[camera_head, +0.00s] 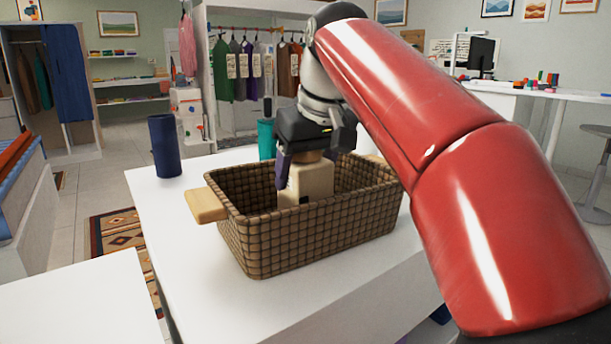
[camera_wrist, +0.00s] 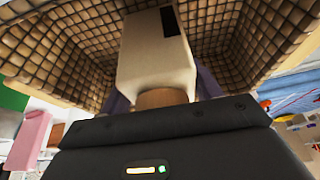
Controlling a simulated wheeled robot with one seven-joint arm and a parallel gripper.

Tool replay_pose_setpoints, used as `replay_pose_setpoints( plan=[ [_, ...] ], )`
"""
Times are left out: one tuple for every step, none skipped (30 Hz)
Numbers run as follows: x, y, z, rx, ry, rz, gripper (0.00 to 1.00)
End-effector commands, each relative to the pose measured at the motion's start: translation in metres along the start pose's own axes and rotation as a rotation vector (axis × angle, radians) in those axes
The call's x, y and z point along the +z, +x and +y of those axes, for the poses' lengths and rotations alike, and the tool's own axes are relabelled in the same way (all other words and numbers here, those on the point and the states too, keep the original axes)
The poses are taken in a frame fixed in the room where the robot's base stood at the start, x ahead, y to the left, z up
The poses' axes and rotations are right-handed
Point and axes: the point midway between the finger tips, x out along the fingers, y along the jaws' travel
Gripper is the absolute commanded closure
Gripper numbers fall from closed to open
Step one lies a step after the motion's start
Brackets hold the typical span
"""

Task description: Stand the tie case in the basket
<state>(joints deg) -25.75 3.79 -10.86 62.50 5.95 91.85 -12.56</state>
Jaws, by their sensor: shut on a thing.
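The tie case (camera_head: 309,184) is a cream block with a brown top part, upright inside the woven basket (camera_head: 320,236). In the wrist view the tie case (camera_wrist: 158,50) shows a dark patch on its face, with basket walls (camera_wrist: 75,40) around it. My gripper (camera_head: 308,162) points down into the basket and is shut on the brown top of the tie case. The case's lower end is hidden behind the basket's front wall, so I cannot tell whether it touches the floor.
The basket stands on a white table (camera_head: 190,260) and has a wooden handle (camera_head: 206,204) at its left end. A dark blue cylinder (camera_head: 164,146) and a teal bottle (camera_head: 266,138) stand behind it. The table's left part is clear.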

Motion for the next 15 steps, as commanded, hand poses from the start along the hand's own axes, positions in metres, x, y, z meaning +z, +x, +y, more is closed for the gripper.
replay_pose_setpoints(
  plan=[
    [-0.0005,-0.0015,0.0001,0.000,0.000,0.002,0.68],
    [-0.0005,-0.0015,0.0001,0.000,0.000,0.002,0.68],
    [-0.0005,-0.0016,0.0001,0.000,0.000,0.002,0.68],
    [-0.0005,-0.0016,0.0001,0.000,0.000,0.002,0.68],
    [-0.0004,-0.0013,0.0002,0.000,0.000,0.001,0.68],
    [0.0000,-0.0004,0.0002,0.000,0.000,0.001,0.68],
    [0.0005,0.0006,0.0002,0.000,0.001,0.001,0.68],
    [0.0009,0.0017,0.0003,0.000,0.001,0.001,0.68],
    [0.0006,0.0012,0.0003,0.001,0.001,0.001,0.33],
    [0.0005,0.0009,0.0003,0.001,0.001,0.001,0.29],
    [0.0005,0.0009,0.0003,0.001,0.001,0.001,0.25],
    [0.0005,0.0009,0.0003,0.000,0.001,0.001,0.20],
    [0.0005,0.0009,0.0003,0.000,0.001,0.001,0.16],
    [0.0005,0.0009,0.0003,0.000,0.001,0.001,0.15],
    [0.0005,0.0009,0.0002,0.000,0.001,0.001,0.15]
  ],
)
